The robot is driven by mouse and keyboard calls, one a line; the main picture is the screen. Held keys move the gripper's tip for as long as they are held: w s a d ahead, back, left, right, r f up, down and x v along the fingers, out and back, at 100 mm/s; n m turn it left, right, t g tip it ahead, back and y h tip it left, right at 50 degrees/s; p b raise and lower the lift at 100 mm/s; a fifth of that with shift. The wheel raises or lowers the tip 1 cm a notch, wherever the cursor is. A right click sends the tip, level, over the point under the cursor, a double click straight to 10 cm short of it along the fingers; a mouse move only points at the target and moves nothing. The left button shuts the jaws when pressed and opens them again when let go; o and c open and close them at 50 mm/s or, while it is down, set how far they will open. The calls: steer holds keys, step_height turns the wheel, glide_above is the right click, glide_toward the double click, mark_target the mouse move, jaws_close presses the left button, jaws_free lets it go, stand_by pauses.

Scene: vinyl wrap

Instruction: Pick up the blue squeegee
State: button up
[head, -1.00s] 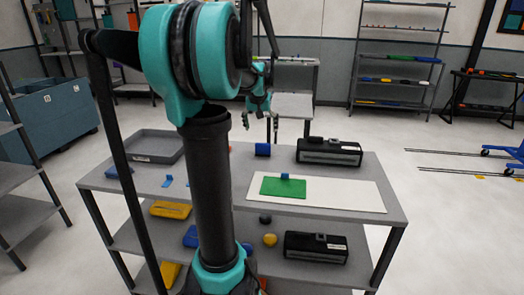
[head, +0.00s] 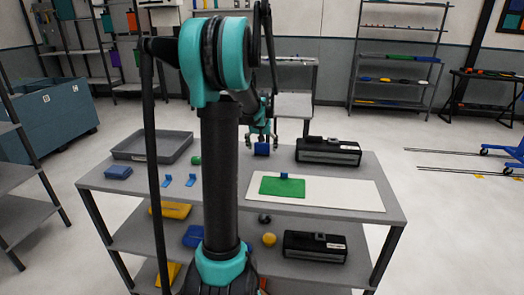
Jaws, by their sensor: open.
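A blue upright piece (head: 262,149), likely the blue squeegee, stands near the back edge of the grey table, left of a black case. My gripper (head: 262,138) is open and points down right at its top. The fingers appear on either side of the top, but contact is too small to tell. Another small blue piece (head: 285,176) sits on a green sheet (head: 278,187) on a white board. Two small blue pieces (head: 191,180) lie on the left part of the table.
The black case (head: 328,151) stands close on the right of my gripper. A grey tray (head: 150,147), a blue folded item (head: 118,172) and a green round thing (head: 196,160) are on the left. The white board (head: 345,196) covers the front right.

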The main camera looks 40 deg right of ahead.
steer(key=shift+c, duration=0.3)
steer(key=c, duration=1.2)
steer(key=shift+o, duration=0.2)
step_height(320, 180, up, 20)
steer(key=o, duration=0.6)
steer(key=c, duration=0.5)
